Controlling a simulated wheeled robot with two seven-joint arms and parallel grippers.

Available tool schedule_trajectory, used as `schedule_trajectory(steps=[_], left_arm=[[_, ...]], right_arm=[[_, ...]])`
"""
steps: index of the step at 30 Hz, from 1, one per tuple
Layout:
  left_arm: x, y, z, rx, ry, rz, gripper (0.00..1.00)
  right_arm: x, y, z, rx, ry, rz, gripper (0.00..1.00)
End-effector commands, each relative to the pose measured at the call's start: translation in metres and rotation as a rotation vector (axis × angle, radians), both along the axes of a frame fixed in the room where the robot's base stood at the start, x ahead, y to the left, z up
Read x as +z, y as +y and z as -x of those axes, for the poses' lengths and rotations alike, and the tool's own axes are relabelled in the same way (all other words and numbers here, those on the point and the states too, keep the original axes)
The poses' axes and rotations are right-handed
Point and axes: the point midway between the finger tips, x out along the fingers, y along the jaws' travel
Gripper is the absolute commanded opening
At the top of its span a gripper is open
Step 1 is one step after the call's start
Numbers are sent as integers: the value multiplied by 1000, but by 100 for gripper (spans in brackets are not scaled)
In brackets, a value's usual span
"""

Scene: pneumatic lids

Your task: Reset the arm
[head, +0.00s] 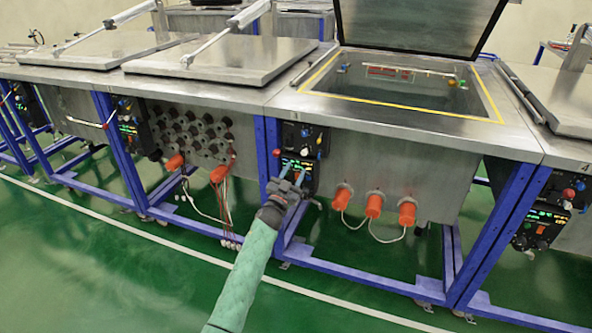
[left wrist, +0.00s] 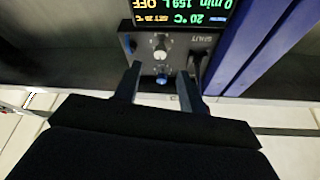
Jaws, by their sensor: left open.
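My left gripper (head: 293,171) is open, at the control panel (head: 300,160) on the front of the middle tank. In the left wrist view its fingertips (left wrist: 160,78) stand either side of a small blue knob (left wrist: 162,79) at the panel's edge; I cannot tell whether they touch it. A white knob (left wrist: 160,52) sits beside it. The panel display (left wrist: 180,12) appears upside down and reads 20 °C, 159 L and OFF. The middle tank's lid (head: 420,22) stands raised. My right gripper is not in view.
Orange connectors (head: 373,204) with white cables stick out of the tank front. Blue frame legs (head: 492,235) flank the panel and tank. Neighbouring tanks have shut lids (head: 205,58) with cylinders on top. The green floor (head: 120,270) in front is clear.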

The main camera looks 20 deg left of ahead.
Motion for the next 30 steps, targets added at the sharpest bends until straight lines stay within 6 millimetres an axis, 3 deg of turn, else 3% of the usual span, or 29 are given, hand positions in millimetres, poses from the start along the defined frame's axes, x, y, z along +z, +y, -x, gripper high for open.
schedule_trajectory(steps=[15, 24, 30], left_arm=[[-2, 2, -1, 26, 6, -33, 41], [-33, 45, -11, 264, 225, -56, 41], [-28, 65, 2, 408, 419, -13, 41]], right_arm=[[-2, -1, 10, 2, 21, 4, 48], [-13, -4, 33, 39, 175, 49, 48], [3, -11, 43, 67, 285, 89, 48]])
